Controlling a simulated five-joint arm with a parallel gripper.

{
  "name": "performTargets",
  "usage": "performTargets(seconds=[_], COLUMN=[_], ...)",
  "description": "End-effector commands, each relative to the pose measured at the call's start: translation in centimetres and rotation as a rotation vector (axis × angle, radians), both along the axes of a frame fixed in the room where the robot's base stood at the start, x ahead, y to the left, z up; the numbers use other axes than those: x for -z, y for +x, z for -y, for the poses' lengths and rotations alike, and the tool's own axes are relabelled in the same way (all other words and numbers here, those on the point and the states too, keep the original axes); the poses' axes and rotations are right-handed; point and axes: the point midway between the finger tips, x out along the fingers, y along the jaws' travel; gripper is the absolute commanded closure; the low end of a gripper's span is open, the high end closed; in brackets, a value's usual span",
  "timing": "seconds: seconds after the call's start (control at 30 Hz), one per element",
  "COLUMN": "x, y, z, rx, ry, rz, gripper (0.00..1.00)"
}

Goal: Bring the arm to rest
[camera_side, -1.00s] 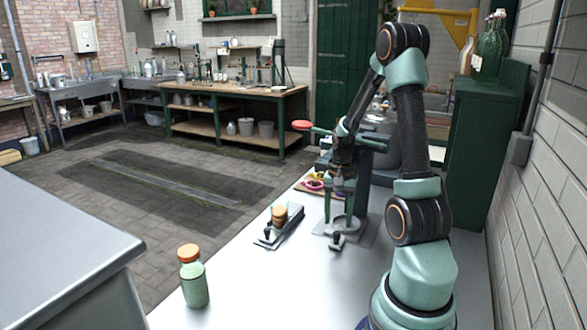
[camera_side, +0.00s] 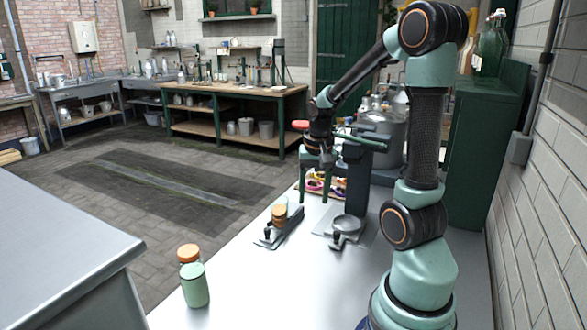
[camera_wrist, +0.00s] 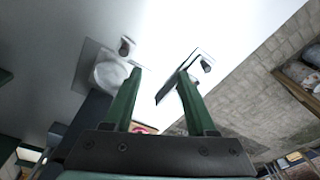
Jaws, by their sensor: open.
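My gripper (camera_side: 315,200) hangs fingers down in the side view, over the far part of the grey worktop (camera_side: 250,290). Its two green fingers are apart with nothing seen between them. It is left of the dark column of a lever press (camera_side: 353,180); I cannot tell whether they touch. The wrist view shows the open fingers (camera_wrist: 160,72) from above. A round dish (camera_wrist: 110,73) lies left of them and a small dark-topped stand (camera_wrist: 184,77) appears behind the right finger.
The press's lever has a red knob (camera_side: 300,125) close to my wrist. The stand holds tan round pieces (camera_side: 279,214). Colourful items (camera_side: 315,183) lie behind my fingers. The worktop's front middle is clear.

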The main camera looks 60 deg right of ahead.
Motion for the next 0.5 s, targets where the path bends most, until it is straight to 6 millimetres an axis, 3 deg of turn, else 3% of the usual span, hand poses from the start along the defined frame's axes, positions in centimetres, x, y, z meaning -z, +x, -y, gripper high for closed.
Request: performTargets(seconds=[0.03, 0.2, 0.4, 0.5], x=[-1.5, -4.9, -7.7, -8.6], y=[1.2, 3.0, 2.8, 2.4], z=[-2.3, -9.2, -16.6, -19.1], rx=[-0.108, -0.436, -0.79, -0.918], ry=[-0.03, -0.108, -0.188, -0.217], rz=[0.032, 0.124, 0.235, 0.28], gripper=[0.43, 0.43, 0.43, 0.43])
